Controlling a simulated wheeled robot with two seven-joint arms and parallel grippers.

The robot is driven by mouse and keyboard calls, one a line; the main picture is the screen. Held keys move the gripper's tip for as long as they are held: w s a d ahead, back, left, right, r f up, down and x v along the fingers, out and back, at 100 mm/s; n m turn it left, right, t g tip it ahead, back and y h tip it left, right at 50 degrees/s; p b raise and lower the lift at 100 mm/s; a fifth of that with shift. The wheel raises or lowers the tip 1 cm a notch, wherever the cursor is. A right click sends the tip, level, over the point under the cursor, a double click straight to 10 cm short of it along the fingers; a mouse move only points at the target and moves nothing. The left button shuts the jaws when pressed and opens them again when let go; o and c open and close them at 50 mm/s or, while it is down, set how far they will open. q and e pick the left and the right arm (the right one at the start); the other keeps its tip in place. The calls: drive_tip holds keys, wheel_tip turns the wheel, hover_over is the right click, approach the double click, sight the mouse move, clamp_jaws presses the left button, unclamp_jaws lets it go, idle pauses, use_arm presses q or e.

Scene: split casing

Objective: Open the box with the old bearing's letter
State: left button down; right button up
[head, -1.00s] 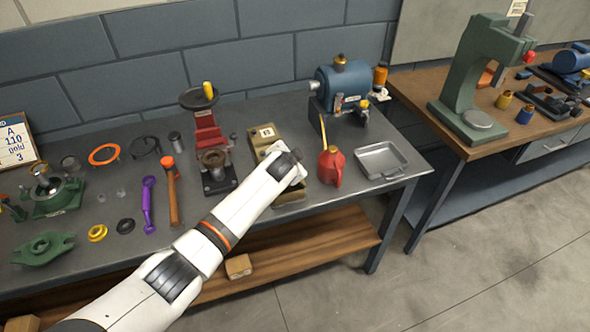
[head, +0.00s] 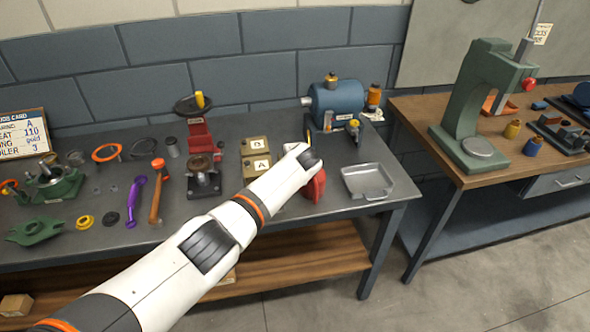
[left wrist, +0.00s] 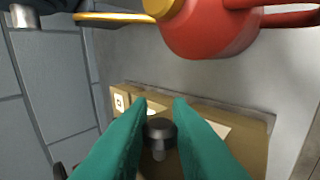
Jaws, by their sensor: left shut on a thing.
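Tan boxes stand in a row on the bench. The box lettered B (head: 254,145) is farther back and the box lettered A (head: 259,168) is in front of it. My arm hides the space nearer the front edge. The job card (head: 25,132) at the left shows an A on its upper line. My left gripper (left wrist: 159,122) is shut on a dark knob (left wrist: 160,130) with a grey stem, over the tan boxes in the left wrist view. I cannot tell whether the knob belongs to a box. In the head view the fingertips are hidden. My right gripper is not in view.
A red oil can (head: 316,187) stands close to my left gripper, partly hidden by it. A metal tray (head: 367,181) is to its right and a blue motor (head: 337,103) behind. A red stand (head: 200,140) is left of the boxes.

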use_arm(q)
drive_tip(key=shift+d+f, duration=0.25)
drive_tip(key=shift+d, duration=0.2)
drive_tip(key=c, duration=1.4)
unclamp_jaws()
drive_tip(key=shift+w+d+f, duration=0.1)
drive_tip(key=shift+d, duration=0.05)
drive_tip(key=shift+o, duration=0.2)
